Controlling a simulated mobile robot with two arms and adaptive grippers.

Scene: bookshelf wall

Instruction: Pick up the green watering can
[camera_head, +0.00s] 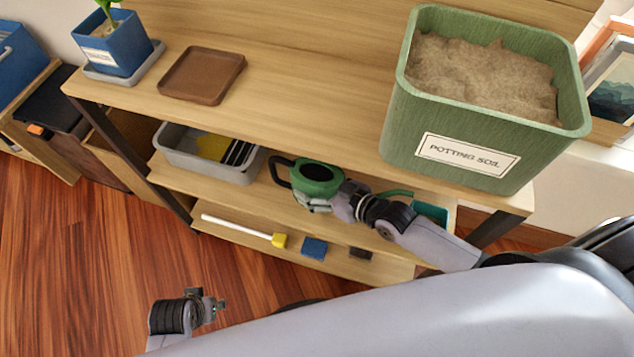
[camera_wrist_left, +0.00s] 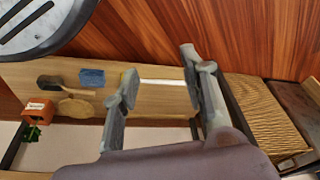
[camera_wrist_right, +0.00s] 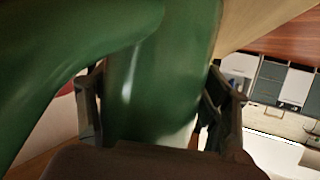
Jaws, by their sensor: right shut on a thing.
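The green watering can (camera_head: 318,176), with a dark handle at its left, is at the middle shelf level of the wooden rack in the head view. My right gripper (camera_head: 330,197) is shut on the can from the front right. In the right wrist view the can's green body (camera_wrist_right: 160,85) fills the gap between the fingers and hides much of the view. I cannot tell whether the can rests on the shelf or is lifted. My left gripper (camera_head: 214,304) is low over the floor, apart from the rack. In the left wrist view its fingers (camera_wrist_left: 162,88) are open and empty.
A green potting soil bin (camera_head: 470,155) stands on the top shelf above my right arm. A brown tray (camera_head: 202,75) and a blue pot (camera_head: 115,45) are farther left. A grey bin (camera_head: 205,168) sits left of the can. Sponges and a brush lie on the lower shelf (camera_head: 345,268).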

